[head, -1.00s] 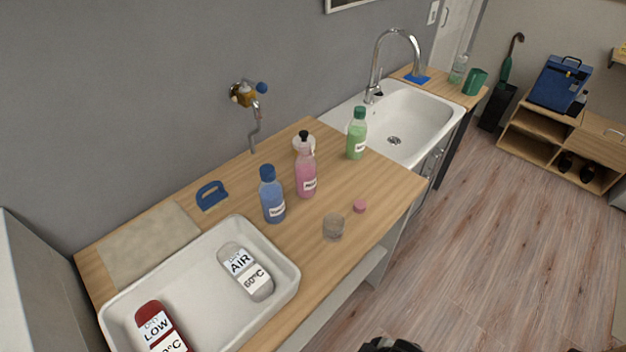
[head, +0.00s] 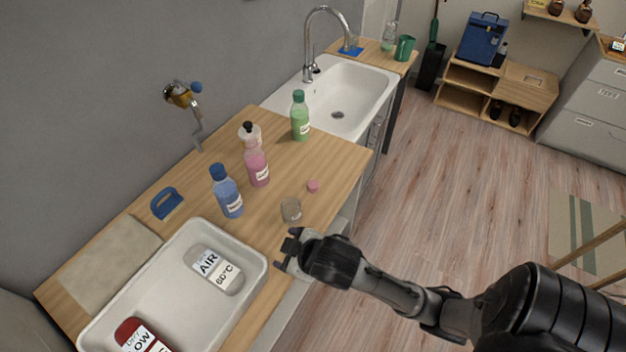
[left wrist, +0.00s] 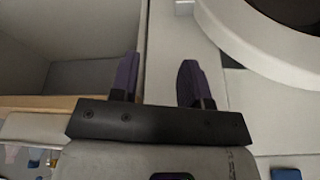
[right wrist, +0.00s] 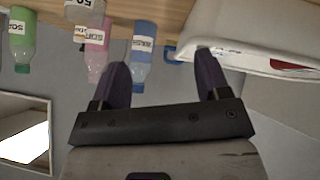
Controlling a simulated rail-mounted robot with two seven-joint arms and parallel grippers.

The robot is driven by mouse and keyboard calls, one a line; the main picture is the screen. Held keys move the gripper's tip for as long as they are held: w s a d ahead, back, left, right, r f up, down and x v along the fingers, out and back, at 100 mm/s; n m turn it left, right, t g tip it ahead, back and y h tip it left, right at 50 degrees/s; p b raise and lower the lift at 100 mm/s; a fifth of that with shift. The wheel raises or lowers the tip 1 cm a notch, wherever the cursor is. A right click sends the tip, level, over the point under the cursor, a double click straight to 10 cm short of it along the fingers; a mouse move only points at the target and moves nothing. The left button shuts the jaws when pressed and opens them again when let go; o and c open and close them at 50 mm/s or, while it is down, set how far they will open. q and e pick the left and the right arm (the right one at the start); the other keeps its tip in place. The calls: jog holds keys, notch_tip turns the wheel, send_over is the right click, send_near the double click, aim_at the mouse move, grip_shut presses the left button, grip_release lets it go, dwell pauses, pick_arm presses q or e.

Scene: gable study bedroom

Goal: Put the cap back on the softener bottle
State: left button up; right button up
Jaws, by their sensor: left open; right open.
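A pink bottle (head: 257,168) stands upright on the wooden counter; its neck shows no clearly separate cap. It also shows, inverted, in the right wrist view (right wrist: 95,40). Its label is too small to read surely. A small pink cap (head: 313,186) lies on the counter to the right of the bottle, near the front edge. My right gripper (head: 287,250) is open and empty by the counter's front edge, nearer than the cap and the glass; its fingers also show in the right wrist view (right wrist: 162,64). My left gripper (left wrist: 157,77) is open and empty, away from the bottles.
A blue bottle (head: 228,192) and a white dark-topped bottle (head: 249,132) flank the pink one. A green bottle (head: 300,116) stands by the sink (head: 365,88). A clear glass (head: 291,210) stands between my right gripper and the cap. A white tray (head: 255,262) is at left.

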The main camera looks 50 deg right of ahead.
jog(key=w+d+r+n+t+h+p, duration=0.15)
jog(key=w+d+r+n+t, duration=0.45)
jog(key=r, duration=0.6)
jog(key=w+d+r+n+t+h+p, duration=0.1)
jog(key=w+d+r+n+t+p, duration=0.2)
jog(key=w+r, duration=0.75)
jog(key=w+d+r+n+t+h+p, duration=0.1)
jog(key=w+d+r+n+t+p, duration=0.35)
jog(key=r, duration=0.95)
notch_tip(320, 180, down, 22)
jog(key=w+r+n+g+y+b, duration=0.1)
jog(key=w+n+g+y+b, duration=0.15)
jog(key=n+g+y, duration=1.2)
jog(key=s+d+f+n+g+h, duration=0.2)
jog(key=s+d+f+g+h, duration=0.6)
jog(key=s+d+f+h, duration=0.2)
jog(key=shift+s+f+n+p, duration=0.45)
jog(key=shift+s+f, duration=0.35)
jog(key=shift+s, duration=0.2)
